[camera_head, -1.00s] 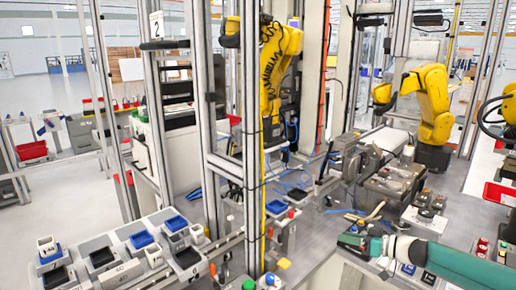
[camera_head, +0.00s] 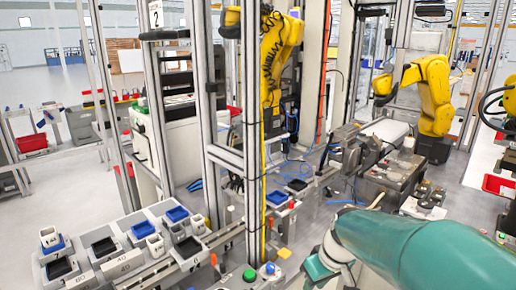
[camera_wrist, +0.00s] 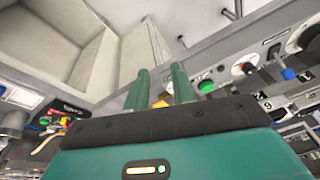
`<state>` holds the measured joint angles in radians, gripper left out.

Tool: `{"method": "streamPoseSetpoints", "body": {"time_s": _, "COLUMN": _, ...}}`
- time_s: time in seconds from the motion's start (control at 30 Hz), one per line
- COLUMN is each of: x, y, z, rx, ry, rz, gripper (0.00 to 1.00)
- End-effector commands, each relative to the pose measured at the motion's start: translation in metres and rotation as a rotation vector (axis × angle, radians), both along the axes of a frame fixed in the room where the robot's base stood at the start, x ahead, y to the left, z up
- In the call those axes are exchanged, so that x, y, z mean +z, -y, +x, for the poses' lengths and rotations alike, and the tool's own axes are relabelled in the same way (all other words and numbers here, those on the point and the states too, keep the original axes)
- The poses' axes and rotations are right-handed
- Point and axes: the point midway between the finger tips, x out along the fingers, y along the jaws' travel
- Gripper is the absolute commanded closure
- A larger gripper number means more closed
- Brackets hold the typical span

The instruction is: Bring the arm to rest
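My gripper (camera_wrist: 160,72) shows in the wrist view as two green fingers standing apart, with nothing held between them. It is open. Behind the fingers are a grey panel with a green button and knobs, and a pale box-like surface. In the head view my teal arm (camera_head: 425,245) reaches in from the lower right, bent down toward the bottom edge. My gripper is not visible in that view.
A workbench panel with a green button (camera_wrist: 206,87) and a black knob (camera_wrist: 245,68) lies close beyond my fingers. Metal frame posts (camera_head: 250,130), grey bins with blue parts (camera_head: 143,229) and a yellow robot arm (camera_head: 432,90) stand around. Open floor lies at the left.

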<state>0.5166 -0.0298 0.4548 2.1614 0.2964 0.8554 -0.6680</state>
Motion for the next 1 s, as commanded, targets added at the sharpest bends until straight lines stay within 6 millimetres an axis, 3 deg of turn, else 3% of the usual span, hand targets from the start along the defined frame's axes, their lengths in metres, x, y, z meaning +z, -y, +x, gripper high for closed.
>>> {"method": "streamPoseSetpoints", "body": {"time_s": 0.3, "x": 0.057, "y": 0.005, "z": -0.075, "rx": -0.207, "ry": 0.111, "rz": -0.127, "gripper": 0.75}}
{"method": "streamPoseSetpoints", "body": {"time_s": 0.6, "x": 0.086, "y": 0.015, "z": -0.142, "rx": -0.398, "ry": 0.234, "rz": -0.083, "gripper": 0.75}}
{"method": "streamPoseSetpoints", "body": {"time_s": 0.77, "x": 0.089, "y": 0.018, "z": -0.157, "rx": -0.445, "ry": 0.259, "rz": -0.052, "gripper": 0.75}}
{"method": "streamPoseSetpoints", "body": {"time_s": 1.0, "x": 0.089, "y": 0.019, "z": -0.158, "rx": -0.453, "ry": 0.260, "rz": -0.048, "gripper": 0.75}}
